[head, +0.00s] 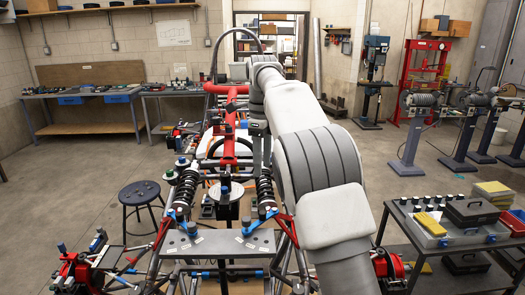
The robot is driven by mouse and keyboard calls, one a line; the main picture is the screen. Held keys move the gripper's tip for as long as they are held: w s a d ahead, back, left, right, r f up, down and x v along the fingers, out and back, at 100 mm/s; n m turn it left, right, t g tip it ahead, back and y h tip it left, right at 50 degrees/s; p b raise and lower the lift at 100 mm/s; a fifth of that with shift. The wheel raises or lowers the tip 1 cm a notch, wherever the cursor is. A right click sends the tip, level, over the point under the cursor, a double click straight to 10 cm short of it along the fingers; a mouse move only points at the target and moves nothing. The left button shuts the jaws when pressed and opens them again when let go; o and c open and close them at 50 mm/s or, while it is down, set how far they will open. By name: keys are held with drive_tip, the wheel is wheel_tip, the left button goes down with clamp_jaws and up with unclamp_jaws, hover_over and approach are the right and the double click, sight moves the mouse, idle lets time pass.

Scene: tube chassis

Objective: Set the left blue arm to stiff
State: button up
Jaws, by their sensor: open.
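A grey plate (222,246) lies across the front of the tube chassis, with small pale labels on it. The left blue arm (180,221) stands at the plate's left part and slants to the upper left. The right blue arm (250,229) stands at the right part and slants to the upper right. Label text is too small to read. My gripper (261,158) points down above the chassis, beyond the plate and to the right of the left blue arm. It is open, holds nothing visible, and is apart from both arms.
Two black coil-over shocks (186,188) and a round post (225,190) stand just behind the plate. Red tubes (232,120) rise farther back. A stool (140,195) is at left, and a dark cart (445,268) with boxes is at right.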

wheel_tip(320, 180, up, 2)
drive_tip(key=shift+r, duration=0.2)
idle(0.3)
drive_tip(key=s+d+r+n+t+y+b, duration=0.1)
drive_tip(key=s+d+r+n, duration=0.1)
drive_tip(key=s+d+n, duration=0.45)
drive_tip(key=s+d+r+n+t+b, duration=0.15)
drive_tip(key=s+n, duration=0.25)
drive_tip(key=s, duration=0.5)
drive_tip(key=s+d+f+n+t, duration=0.1)
drive_tip(key=s+f+n, duration=0.5)
drive_tip(key=s, duration=0.4)
drive_tip(key=s+d+f+n+t+h+b, duration=0.1)
drive_tip(key=s+d+f+n+t, duration=0.1)
drive_tip(key=s+f+n, duration=0.4)
drive_tip(key=s+f, duration=0.1)
drive_tip(key=s, duration=0.2)
drive_tip(key=shift+s+d+n, duration=0.3)
drive_tip(key=shift+s+n, duration=0.05)
drive_tip(key=shift+s, duration=0.05)
